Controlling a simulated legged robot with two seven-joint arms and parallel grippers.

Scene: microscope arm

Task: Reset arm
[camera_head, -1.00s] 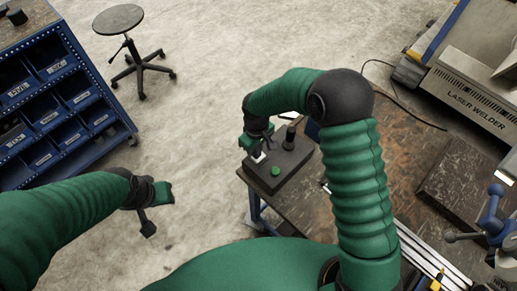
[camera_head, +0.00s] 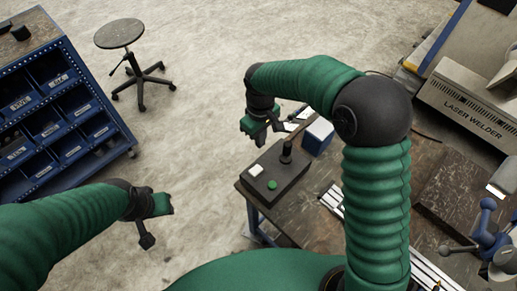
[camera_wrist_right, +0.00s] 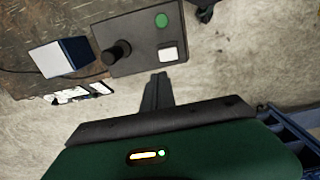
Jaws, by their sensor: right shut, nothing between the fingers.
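A dark control box (camera_head: 274,176) sits at the near left corner of the workbench. It bears a green round button (camera_head: 272,184), a white square button (camera_head: 255,170) and an upright black knob (camera_head: 286,152). The wrist view also shows the green button (camera_wrist_right: 162,20), white button (camera_wrist_right: 168,54) and knob (camera_wrist_right: 116,50). My right gripper (camera_head: 263,139) hangs beyond the box's far left edge, apart from it. In the wrist view its fingers (camera_wrist_right: 160,78) are together and empty, just off the box's edge. My left gripper (camera_head: 152,222) hangs over the floor at left; its finger gap is unclear.
A blue and white box (camera_head: 317,137) stands behind the control box on the workbench (camera_head: 305,205). A laser welder (camera_head: 470,120) is at the far right. A blue bin rack (camera_head: 60,110) and a stool (camera_head: 119,34) stand left. The floor between is clear.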

